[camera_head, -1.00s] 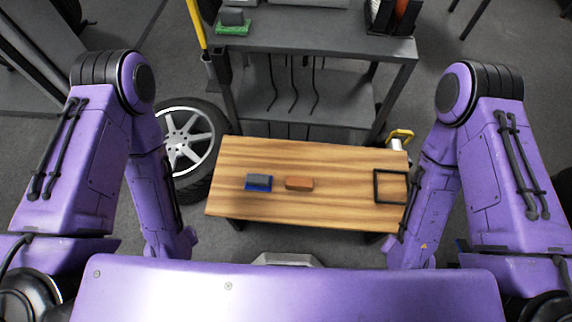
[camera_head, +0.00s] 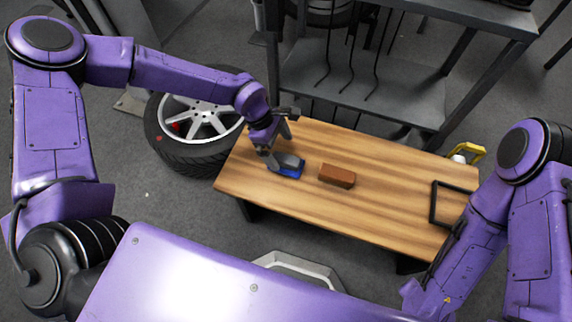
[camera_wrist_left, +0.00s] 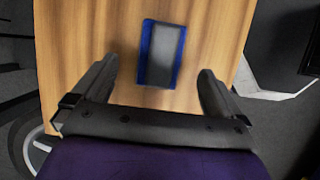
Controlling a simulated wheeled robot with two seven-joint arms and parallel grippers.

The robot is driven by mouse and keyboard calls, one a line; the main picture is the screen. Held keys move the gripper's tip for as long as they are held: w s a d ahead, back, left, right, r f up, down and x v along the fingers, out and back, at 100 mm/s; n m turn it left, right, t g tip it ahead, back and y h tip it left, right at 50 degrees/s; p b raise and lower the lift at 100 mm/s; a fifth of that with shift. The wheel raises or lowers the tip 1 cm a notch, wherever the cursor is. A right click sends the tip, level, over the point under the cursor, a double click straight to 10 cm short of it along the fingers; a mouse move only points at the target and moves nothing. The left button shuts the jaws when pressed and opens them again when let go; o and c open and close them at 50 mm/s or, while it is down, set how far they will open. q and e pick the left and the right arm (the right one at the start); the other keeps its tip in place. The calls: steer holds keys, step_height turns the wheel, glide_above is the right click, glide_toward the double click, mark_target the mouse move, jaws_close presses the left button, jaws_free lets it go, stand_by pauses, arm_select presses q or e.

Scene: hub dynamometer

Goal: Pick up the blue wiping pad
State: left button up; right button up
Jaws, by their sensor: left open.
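The blue wiping pad (camera_head: 290,167) lies on the wooden table, with a grey block-shaped top over its blue base. In the left wrist view the pad (camera_wrist_left: 147,58) lies beyond my fingertips and roughly between their lines, its blue edge showing around the grey top. My left gripper (camera_head: 277,157) is just left of the pad and above the table in the head view. In the left wrist view its two fingers (camera_wrist_left: 160,75) are spread wide with nothing between them. My right arm shows at the right, but its gripper is hidden.
A brown brick-like block (camera_head: 337,175) lies right of the pad on the wooden table (camera_head: 390,195). A black square frame (camera_head: 433,203) is at the table's right end. A wheel with a tire (camera_head: 163,150) lies left of the table. A grey shelf unit (camera_head: 400,90) stands behind.

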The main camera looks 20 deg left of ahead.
mark_target(285, 158)
arm_select(q)
steer(key=b+x, duration=0.1)
steer(key=x, duration=0.5)
steer(key=shift+b, duration=0.35)
steer(key=shift+s+r, duration=0.1)
steer(key=c, duration=1.1)
steer(key=shift+c, duration=0.2)
step_height(285, 158, up, 4)
steer(key=shift+f+p, duration=0.2)
steer(key=shift+p, duration=0.4)
steer(key=s+d+r+p, duration=0.2)
steer(key=s+d+r, duration=0.3)
steer(key=s+r, duration=0.4)
steer(key=s, duration=0.4)
steer(key=shift+d+r, duration=0.2)
